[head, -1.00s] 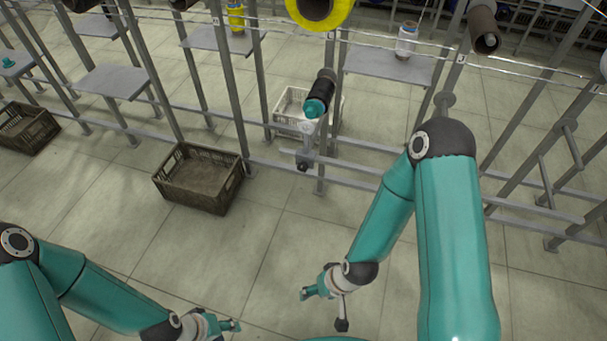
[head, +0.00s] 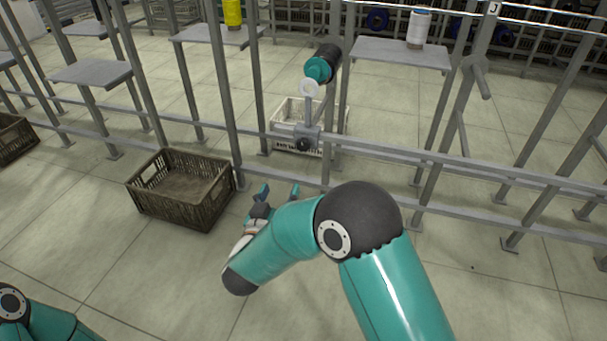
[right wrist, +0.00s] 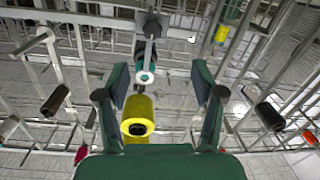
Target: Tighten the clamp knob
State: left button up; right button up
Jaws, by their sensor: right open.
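The clamp knob (head: 303,144) is small and dark. It sits on the front of a grey clamp (head: 312,132) on the frame's rail, below a white ring and a dark spool with a teal end (head: 320,68). My right gripper (head: 280,191) is open and empty, below and in front of the knob, apart from it. In the right wrist view the dark knob (right wrist: 152,29) shows beyond the open fingers (right wrist: 160,84), near the top. My left gripper is out of view; only part of my left arm shows at lower left.
A brown crate (head: 180,215) stands on the floor left of my right gripper. A white crate (head: 290,112) is behind the rail. Grey posts and rails (head: 450,165) cross the area.

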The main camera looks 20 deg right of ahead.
jog(key=h, duration=0.1)
jog(key=b, duration=0.5)
send_near(303, 147)
jog(key=shift+m, duration=0.3)
jog(key=x, duration=0.7)
jog(key=shift+w+f, duration=0.1)
jog(key=shift+f, duration=0.2)
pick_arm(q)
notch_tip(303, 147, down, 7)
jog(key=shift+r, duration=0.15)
pick_arm(e)
jog(key=shift+x, duration=0.8)
jog(key=shift+r, duration=0.2)
